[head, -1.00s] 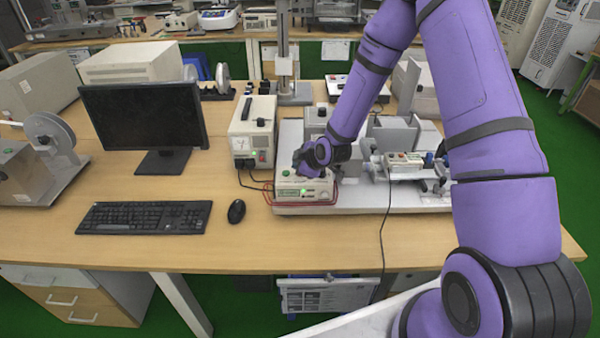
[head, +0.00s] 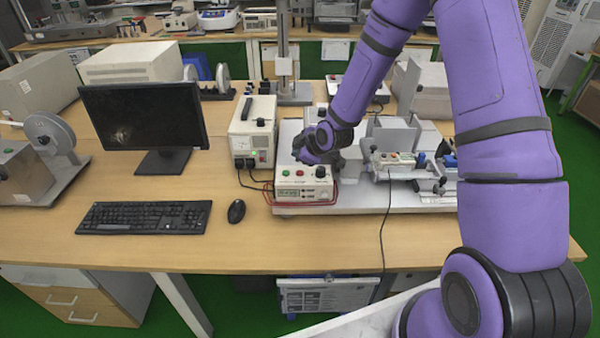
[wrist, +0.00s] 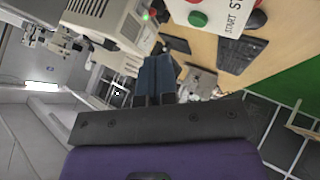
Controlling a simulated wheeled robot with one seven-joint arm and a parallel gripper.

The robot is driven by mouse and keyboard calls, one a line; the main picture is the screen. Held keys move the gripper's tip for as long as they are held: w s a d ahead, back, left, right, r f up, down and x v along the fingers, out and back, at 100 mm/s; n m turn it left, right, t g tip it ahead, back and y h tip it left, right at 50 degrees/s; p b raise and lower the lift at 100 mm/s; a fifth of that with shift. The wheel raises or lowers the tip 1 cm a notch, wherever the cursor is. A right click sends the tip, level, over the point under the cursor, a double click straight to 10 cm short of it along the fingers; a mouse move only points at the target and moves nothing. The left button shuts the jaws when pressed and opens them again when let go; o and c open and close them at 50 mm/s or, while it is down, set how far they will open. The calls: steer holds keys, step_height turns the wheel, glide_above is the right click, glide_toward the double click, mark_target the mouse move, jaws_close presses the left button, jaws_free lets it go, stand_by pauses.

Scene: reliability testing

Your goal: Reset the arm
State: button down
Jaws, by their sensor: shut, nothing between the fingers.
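My purple arm reaches from the right over the bench (head: 150,245). My gripper (head: 301,152), dark-tipped, points left just above and behind a small white control box (head: 300,194) with green and red buttons and a black knob. The gripper stands apart from the box's buttons. In the wrist view the blue-and-black fingers (wrist: 155,72) are together with nothing between them. The box's green button (wrist: 197,18) and "START" lettering show at the top of the wrist view.
A white power unit (head: 252,130) stands left of the gripper. The test rig's grey plate (head: 365,198) lies below the arm. A monitor (head: 142,125), keyboard (head: 145,217) and mouse (head: 236,211) are at the left. Front bench space is clear.

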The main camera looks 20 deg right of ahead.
steer(key=shift+r, duration=0.55)
steer(key=s+d+r+m+g+h, duration=0.1)
steer(key=s+d+r+m, duration=0.1)
steer(key=s+r, duration=0.35)
steer(key=s+d+r+m+h, duration=0.1)
steer(key=s+r+m+h, duration=0.15)
steer(key=r, duration=0.65)
steer(key=s+d+r+m+g, duration=0.1)
steer(key=s+d+r+m, duration=0.1)
steer(key=s+r, duration=0.35)
steer(key=s+r+m, duration=0.2)
steer(key=s+r, duration=0.2)
steer(key=s, duration=0.4)
steer(key=s+d+r+m, duration=0.1)
steer(key=s+r+m, duration=0.2)
steer(key=s, duration=0.4)
steer(key=s+d+r+m+g, duration=0.1)
steer(key=s+r+m, duration=0.1)
steer(key=s+r, duration=0.3)
steer(key=s, duration=0.3)
steer(key=shift+s+d+r, duration=0.15)
steer(key=shift+s+r, duration=0.15)
steer(key=shift+s, duration=0.05)
steer(key=shift+w, duration=0.1)
